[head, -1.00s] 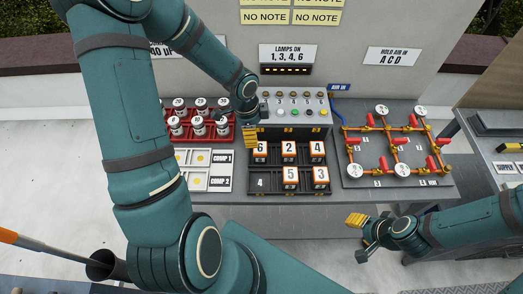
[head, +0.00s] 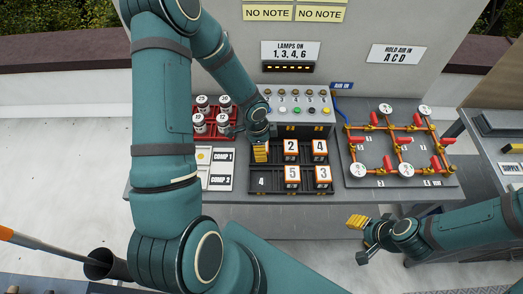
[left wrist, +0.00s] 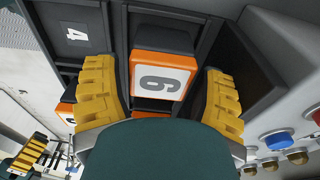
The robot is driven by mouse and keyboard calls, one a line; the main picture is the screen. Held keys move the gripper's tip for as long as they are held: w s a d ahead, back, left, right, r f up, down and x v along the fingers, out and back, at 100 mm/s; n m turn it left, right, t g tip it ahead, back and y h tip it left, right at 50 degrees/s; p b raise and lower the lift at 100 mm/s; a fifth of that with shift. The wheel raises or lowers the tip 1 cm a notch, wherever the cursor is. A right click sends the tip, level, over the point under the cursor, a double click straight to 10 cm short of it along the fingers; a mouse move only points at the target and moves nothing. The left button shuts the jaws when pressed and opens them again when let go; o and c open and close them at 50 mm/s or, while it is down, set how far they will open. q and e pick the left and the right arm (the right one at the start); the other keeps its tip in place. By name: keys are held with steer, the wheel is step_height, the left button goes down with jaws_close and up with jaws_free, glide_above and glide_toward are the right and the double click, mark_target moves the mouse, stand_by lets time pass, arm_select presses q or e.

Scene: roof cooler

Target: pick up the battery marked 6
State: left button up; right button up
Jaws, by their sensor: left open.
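The battery marked 6 (left wrist: 160,75) is orange and black with a white label, standing in the black rack (head: 292,190). In the left wrist view it lies between the two yellow fingers of my left gripper (left wrist: 160,92), with a gap on each side. My left gripper (head: 260,153) is open at the rack's back left slot and hides the battery in the head view. My right gripper (head: 361,238) is open and empty in front of the bench, to the right of the rack.
Batteries marked 2 (head: 291,148), 4 (head: 319,148), 5 (head: 292,174) and 3 (head: 323,172) stand close by in the rack. Its front left slot, marked 4, is empty. A button box (head: 299,108) is right behind. Red bottle rack (head: 208,136) left; pipe board (head: 390,178) right.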

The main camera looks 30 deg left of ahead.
arm_select(q)
steer(key=c, duration=1)
